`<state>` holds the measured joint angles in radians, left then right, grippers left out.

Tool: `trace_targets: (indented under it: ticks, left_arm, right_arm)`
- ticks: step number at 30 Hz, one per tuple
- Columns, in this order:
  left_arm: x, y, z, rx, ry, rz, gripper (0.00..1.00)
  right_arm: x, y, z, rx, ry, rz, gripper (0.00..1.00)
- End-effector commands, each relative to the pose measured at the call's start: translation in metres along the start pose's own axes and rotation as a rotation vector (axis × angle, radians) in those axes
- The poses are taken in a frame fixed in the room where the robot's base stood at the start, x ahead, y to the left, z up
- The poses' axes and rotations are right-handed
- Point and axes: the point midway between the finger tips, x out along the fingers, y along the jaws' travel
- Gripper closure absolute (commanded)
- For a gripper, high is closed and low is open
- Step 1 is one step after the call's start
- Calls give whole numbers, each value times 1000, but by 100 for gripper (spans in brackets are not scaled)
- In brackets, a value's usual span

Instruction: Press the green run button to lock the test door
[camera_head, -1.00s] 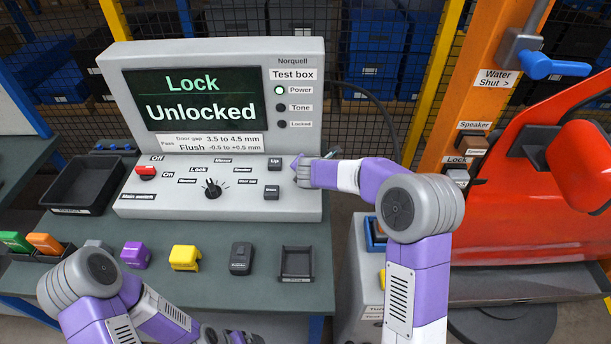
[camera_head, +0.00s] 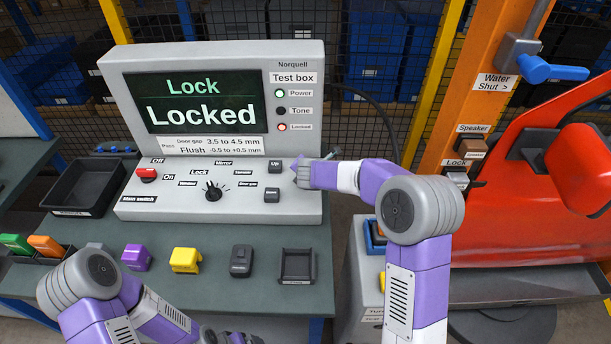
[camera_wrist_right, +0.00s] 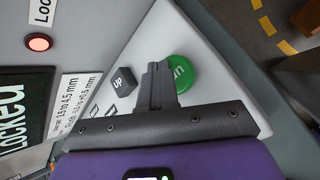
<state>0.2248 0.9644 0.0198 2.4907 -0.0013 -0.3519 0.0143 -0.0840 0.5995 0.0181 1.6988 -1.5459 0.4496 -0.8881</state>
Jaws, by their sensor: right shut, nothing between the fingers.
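The test box (camera_head: 220,130) stands on the bench, and its screen (camera_head: 205,104) reads "Lock / Locked". Its red "Locked" lamp (camera_head: 281,127) is lit; it also shows in the right wrist view (camera_wrist_right: 38,43). The green run button (camera_wrist_right: 180,74) shows in the right wrist view, partly covered by my right gripper (camera_wrist_right: 157,72). The gripper is shut and empty, its tips at the button's near edge. In the head view my right gripper (camera_head: 299,172) is at the panel's right end and hides the button. My left arm is low at the left; its gripper jaws are not clear.
The panel holds a red main switch (camera_head: 146,174), a rotary knob (camera_head: 213,192) and an "Up" key (camera_head: 274,166). Colored parts and an empty black tray (camera_head: 297,265) lie along the bench front. The red door (camera_head: 540,200) stands at the right.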

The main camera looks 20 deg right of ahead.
Motion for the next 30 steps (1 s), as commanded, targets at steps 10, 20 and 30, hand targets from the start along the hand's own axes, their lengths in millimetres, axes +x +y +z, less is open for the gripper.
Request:
trace_targets:
  ticks: [10, 20, 30]
  left_arm:
    - [-4, 2, 0, 0, 0, 0, 8]
    - [-20, 8, 1, 0, 0, 0, 8]
    - [-46, 17, 2, 0, 0, 0, 8]
  right_arm:
    - [-4, 3, 3, 1, -1, 1, 100]
    - [-18, 13, 13, 2, -1, 2, 100]
    - [-40, 29, 29, 1, -2, 2, 100]
